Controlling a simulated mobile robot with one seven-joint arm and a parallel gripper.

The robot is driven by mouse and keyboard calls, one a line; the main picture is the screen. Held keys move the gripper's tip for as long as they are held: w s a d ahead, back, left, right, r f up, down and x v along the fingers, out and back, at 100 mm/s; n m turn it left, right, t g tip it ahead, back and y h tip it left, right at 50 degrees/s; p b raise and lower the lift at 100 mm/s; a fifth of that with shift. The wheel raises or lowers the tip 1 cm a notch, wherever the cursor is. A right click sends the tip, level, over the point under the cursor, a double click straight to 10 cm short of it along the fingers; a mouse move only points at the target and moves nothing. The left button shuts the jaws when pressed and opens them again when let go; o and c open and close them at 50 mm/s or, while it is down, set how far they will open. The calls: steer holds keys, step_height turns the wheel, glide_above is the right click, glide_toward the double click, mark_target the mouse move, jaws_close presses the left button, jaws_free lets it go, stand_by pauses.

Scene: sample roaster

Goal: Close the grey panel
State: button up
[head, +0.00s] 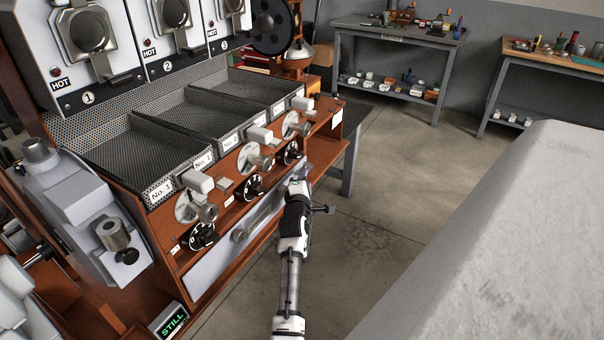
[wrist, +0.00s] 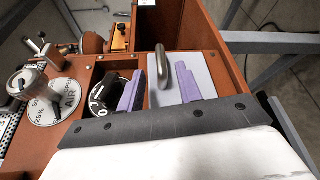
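The grey panel (head: 212,264) is a long light plate low on the front of the wooden roaster, below the black dials. A metal bar handle (head: 262,216) runs along it. In the wrist view part of the panel (wrist: 196,68) and the curved handle (wrist: 162,66) show ahead of my gripper. My gripper (head: 300,172) is at the panel's right end in the head view. Its two purple fingers (wrist: 160,88) are apart, one on each side of the handle in the picture, with nothing held. Contact with the panel cannot be told. The gripper body hides its near part.
Black dials (head: 252,187) and metal valve knobs (head: 255,160) stick out above the panel. Perforated trays (head: 155,150) lie above them. A large grey block (head: 500,240) stands at the right. Open floor (head: 395,180) lies between. Workbenches stand at the back.

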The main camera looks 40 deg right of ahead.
steer(key=v, duration=0.6)
steer(key=shift+a, duration=0.15)
steer(key=shift+s, duration=0.1)
stand_by(0.3)
